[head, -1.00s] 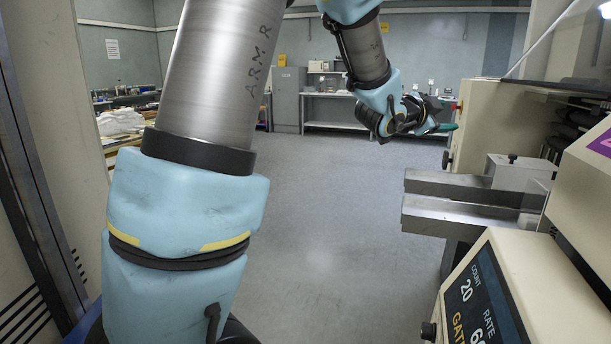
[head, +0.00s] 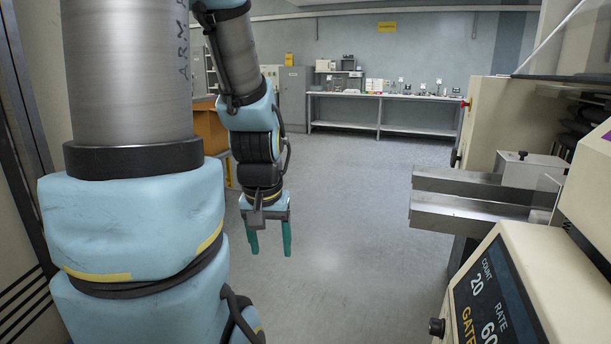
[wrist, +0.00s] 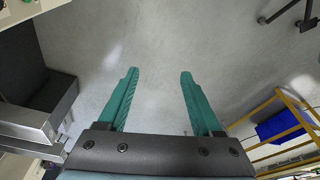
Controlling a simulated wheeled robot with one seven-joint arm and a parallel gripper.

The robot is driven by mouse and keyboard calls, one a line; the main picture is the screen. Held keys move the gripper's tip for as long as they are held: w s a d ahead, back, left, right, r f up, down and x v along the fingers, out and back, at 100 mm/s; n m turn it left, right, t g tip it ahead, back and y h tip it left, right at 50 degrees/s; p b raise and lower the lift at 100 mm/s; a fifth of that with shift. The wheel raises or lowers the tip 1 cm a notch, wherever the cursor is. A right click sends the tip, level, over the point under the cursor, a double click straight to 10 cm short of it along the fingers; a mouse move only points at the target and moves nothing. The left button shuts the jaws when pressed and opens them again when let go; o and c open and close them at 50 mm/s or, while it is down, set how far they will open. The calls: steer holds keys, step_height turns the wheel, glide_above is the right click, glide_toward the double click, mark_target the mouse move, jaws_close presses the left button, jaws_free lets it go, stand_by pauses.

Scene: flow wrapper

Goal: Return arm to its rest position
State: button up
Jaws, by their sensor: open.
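My gripper (head: 270,244) hangs from my arm left of centre in the head view, its two green fingers pointing down over open floor. In the wrist view my gripper (wrist: 154,80) shows its green fingers spread apart with only grey floor between them. It is open and empty, touching nothing. My arm fills much of the left side of the head view.
The wrapper's metal rails (head: 475,200) and its count display (head: 490,295) stand at the right, clear of my gripper. A workbench (head: 380,98) stands at the back. A yellow frame (wrist: 275,125) shows in the wrist view. The middle floor is clear.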

step_height(320, 180, down, 33)
steer(key=s+g+b, duration=0.1)
steer(key=s+b, duration=0.1)
steer(key=b, duration=2.8)
step_height(320, 180, up, 36)
steer(key=p, duration=3.5)
steer(key=shift+w+r+p, duration=0.15)
steer(key=shift+w+p, duration=0.1)
steer(key=shift+p, duration=0.15)
